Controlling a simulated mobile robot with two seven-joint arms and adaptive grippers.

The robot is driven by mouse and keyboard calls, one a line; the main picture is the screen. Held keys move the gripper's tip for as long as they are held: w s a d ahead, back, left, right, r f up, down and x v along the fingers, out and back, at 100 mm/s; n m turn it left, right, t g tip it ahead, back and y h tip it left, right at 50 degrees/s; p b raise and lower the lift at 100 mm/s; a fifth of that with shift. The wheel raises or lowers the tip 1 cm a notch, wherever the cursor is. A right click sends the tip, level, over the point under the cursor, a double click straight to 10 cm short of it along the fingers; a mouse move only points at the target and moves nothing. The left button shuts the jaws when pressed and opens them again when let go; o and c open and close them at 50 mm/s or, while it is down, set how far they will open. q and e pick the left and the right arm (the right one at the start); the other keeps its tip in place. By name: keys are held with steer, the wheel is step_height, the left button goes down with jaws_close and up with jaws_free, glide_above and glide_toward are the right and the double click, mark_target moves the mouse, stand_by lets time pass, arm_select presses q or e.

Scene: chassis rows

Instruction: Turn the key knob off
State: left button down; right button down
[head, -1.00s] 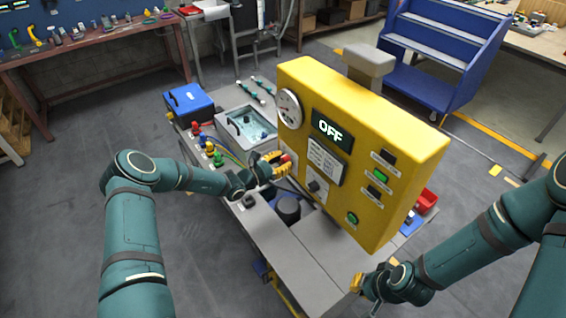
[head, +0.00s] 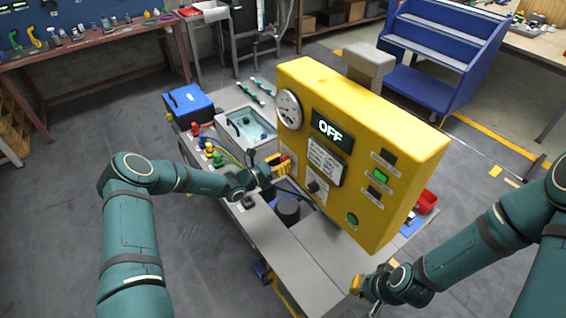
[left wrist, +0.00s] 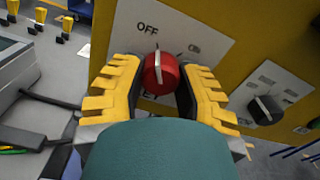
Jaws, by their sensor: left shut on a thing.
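The key knob (left wrist: 160,72) is red with a pale bar across its face, and sits on a white plate (left wrist: 125,20) on the yellow panel (head: 375,110). The bar points up, close to the OFF label. My left gripper (left wrist: 160,80) has its yellow fingers on both sides of the knob and is shut on it. In the head view my left gripper (head: 282,165) is against the panel's left side and mostly hides the knob. The panel's display (head: 331,131) reads OFF.
A black selector knob (left wrist: 265,108) sits right of the red knob in the left wrist view. A round gauge (head: 288,109) and push buttons (head: 381,176) are on the panel. A blue box (head: 188,103) and a water basin (head: 247,127) stand on the bench behind my left arm.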

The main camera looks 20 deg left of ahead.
arm_select(q)
steer(key=c, duration=0.6)
jaws_free()
steer(key=v, duration=1.2)
